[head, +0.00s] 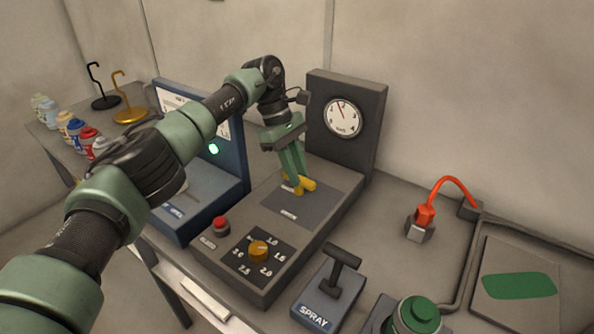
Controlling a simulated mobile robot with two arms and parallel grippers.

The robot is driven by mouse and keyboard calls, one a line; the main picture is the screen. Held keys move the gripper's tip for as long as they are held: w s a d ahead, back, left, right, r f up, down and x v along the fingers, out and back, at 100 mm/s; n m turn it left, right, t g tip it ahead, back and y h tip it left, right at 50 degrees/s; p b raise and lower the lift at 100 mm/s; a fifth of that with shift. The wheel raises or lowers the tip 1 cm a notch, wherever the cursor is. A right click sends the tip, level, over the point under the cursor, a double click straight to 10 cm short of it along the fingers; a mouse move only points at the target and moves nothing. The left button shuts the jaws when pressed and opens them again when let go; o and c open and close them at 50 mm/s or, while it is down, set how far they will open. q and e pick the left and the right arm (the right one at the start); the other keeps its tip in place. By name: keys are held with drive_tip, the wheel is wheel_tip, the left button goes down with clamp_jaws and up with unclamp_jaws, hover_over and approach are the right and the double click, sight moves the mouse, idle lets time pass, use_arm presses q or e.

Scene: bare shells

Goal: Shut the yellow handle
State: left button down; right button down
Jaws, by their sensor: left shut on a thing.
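The yellow handle (307,184) sits on the dark plate of a grey-brown machine (245,205) with a round dial gauge at its back. It lies low over the plate, and its pivot is partly hidden by my fingers. My left gripper (298,184) points down from above and is shut on the yellow handle. My left arm crosses the view from the lower left. My right gripper does not show.
A blue machine (205,195) with a green light stands left of the grey-brown one. A red button (221,224) and a yellow knob (258,250) are at the front.

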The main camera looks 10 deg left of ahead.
use_arm(q)
drive_tip(key=shift+r, duration=0.1)
drive_tip(key=c, duration=1.3)
unclamp_jaws()
drive_tip(key=shift+w+a+r, duration=0.15)
drive_tip(key=shift+a+r, duration=0.05)
drive_tip(key=shift+r, duration=0.15)
drive_tip(key=v, duration=0.7)
